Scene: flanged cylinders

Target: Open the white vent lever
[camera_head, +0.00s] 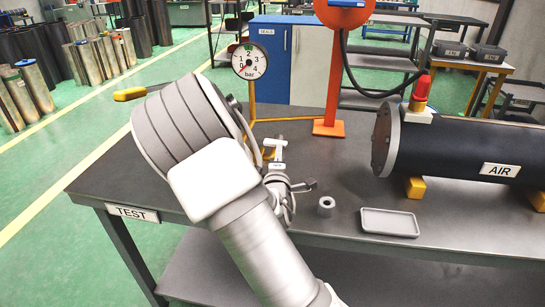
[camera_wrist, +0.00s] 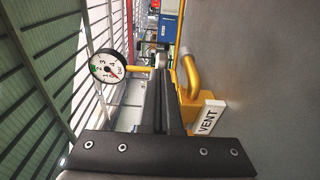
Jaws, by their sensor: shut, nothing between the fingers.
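A white T-shaped piece (camera_head: 275,146), which looks like the vent lever, stands by the yellow pipe near the middle of the table in the head view. In the wrist view, a white block marked VENT (camera_wrist: 207,117) sits beside the yellow pipe (camera_wrist: 188,77), right of my fingers. I cannot tell whether this block is the lever itself or only its label. My gripper (camera_wrist: 161,75) shows its dark fingers together and empty, left of the block and apart from it in the picture. In the head view my arm hides much of the fitting and the gripper.
A pressure gauge (camera_head: 249,61) stands on the yellow pipe. A black AIR cylinder (camera_head: 455,150) with a red-topped fitting lies at the right. A small grey ring (camera_head: 326,206) and a shallow tray (camera_head: 389,222) sit on the table (camera_head: 345,170). An orange stand (camera_head: 329,128) rises behind.

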